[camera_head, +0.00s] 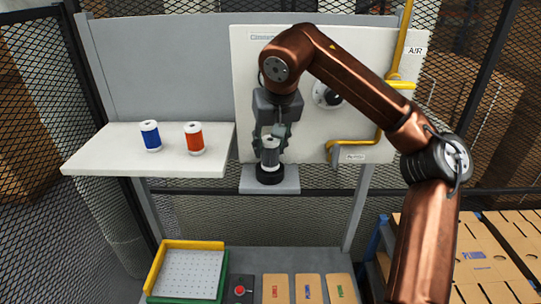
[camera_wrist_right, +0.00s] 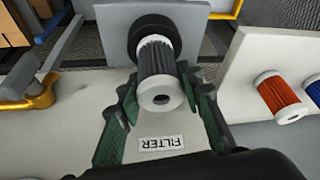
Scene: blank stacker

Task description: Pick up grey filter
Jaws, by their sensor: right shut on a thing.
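The grey filter (camera_head: 270,152) stands upright at a black round holder (camera_head: 270,174) on a small grey ledge (camera_head: 287,182). My right gripper (camera_head: 271,138) comes down over it from above, with its fingers on either side of the filter's upper part. In the right wrist view, the grey filter (camera_wrist_right: 160,76) shows its dark pleats and white end cap between the green fingers (camera_wrist_right: 165,103), its far end at the black holder (camera_wrist_right: 136,38). The right gripper is shut on the filter. My left gripper is not in view.
A blue filter (camera_head: 150,136) and an orange filter (camera_head: 194,138) stand on a white shelf (camera_head: 100,158) at the left. A white panel (camera_head: 245,90) with a yellow pipe (camera_head: 401,50) is behind my right arm. Below are a green-and-yellow tray (camera_head: 190,245) and several cardboard pieces (camera_head: 310,288).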

